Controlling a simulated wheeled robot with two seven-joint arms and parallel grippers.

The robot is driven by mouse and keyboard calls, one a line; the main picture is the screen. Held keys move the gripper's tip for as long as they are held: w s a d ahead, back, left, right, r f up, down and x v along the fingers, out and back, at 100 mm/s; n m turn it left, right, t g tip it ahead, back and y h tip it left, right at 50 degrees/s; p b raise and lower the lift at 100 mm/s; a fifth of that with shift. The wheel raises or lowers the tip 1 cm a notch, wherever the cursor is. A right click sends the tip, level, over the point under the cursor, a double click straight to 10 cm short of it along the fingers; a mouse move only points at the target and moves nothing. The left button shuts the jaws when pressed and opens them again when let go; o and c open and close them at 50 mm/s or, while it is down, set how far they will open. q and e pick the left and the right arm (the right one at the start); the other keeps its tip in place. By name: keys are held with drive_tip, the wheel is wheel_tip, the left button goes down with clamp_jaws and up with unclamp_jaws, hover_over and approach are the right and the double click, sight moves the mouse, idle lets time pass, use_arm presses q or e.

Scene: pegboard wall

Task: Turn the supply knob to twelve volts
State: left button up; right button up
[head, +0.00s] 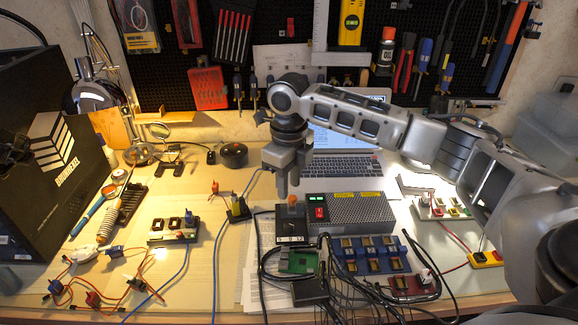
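The supply (357,207) is a grey perforated metal box on the bench, with a dark front panel bearing a small red lit switch (320,213). An orange knob (292,200) sits on top of a dark box (291,226) at its left end. Any voltage marks around the knob are too small to read. My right gripper (289,188) points down just above and slightly left of the knob. Its fingers look apart with nothing between them; whether one touches the knob I cannot tell. My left gripper is out of view.
A laptop (342,167) stands open behind the supply. A green circuit board (298,260), a blue rack of modules (372,256) and many black cables crowd the front. A small display unit (174,230) lies left. The pegboard (275,30) with tools is behind.

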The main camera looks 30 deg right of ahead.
wheel_tip(320, 180, up, 4)
drive_tip(key=shift+r, duration=0.1)
idle(0.5)
